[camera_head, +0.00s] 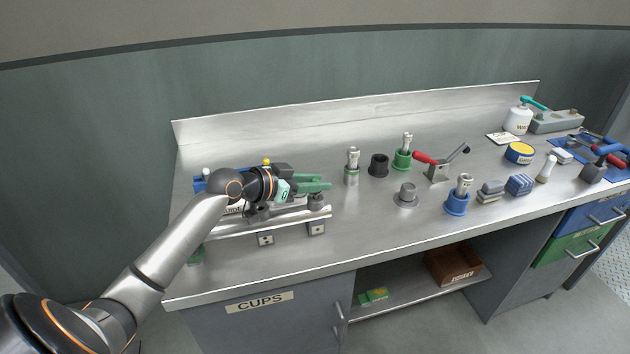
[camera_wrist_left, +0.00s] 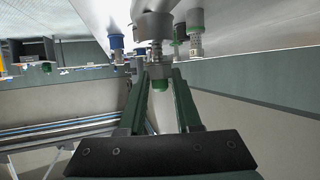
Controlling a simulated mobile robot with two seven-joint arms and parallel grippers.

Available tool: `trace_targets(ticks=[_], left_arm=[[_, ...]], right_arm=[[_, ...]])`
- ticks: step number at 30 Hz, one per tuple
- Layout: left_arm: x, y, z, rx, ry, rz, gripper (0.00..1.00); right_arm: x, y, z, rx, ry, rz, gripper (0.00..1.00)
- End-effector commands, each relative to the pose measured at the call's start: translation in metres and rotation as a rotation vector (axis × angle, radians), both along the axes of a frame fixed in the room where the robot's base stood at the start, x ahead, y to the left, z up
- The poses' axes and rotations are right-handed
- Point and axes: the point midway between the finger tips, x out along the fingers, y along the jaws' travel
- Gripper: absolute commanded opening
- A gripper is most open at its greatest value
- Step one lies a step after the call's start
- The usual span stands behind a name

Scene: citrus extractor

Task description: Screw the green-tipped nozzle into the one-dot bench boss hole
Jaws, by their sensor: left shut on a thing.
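In the left wrist view, where the bench appears at the top, the gripper (camera_wrist_left: 160,78) is shut on a silver nozzle with a green tip (camera_wrist_left: 160,85). The fingers hide the nozzle in the head view.
A red-handled clamp (camera_head: 438,168), grey stepped piece (camera_head: 406,196) and blue holder (camera_head: 457,204) are further right. The front bench left of the blue holder is clear.

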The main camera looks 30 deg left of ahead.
Motion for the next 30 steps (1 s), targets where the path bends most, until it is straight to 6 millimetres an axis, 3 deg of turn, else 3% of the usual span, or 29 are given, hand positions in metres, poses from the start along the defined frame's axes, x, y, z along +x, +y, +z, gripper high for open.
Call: trace_targets(ticks=[14,15,23,30], left_arm=[[0.000,0.000,-0.013,0.000,0.000,0.000,0.00],[0.000,0.000,-0.012,0.000,-0.001,0.000,0.37],[0.000,0.000,-0.011,0.000,-0.001,0.000,0.66],[0.000,0.000,-0.012,0.000,0.000,0.000,0.67]], right_arm=[[0.000,0.000,-0.009,0.000,0.000,0.000,0.60],[0.000,0.000,-0.008,0.000,0.000,0.000,0.60],[0.000,0.000,-0.008,0.000,0.000,0.000,0.60],[0.000,0.000,-0.008,0.000,0.000,0.000,0.60]])
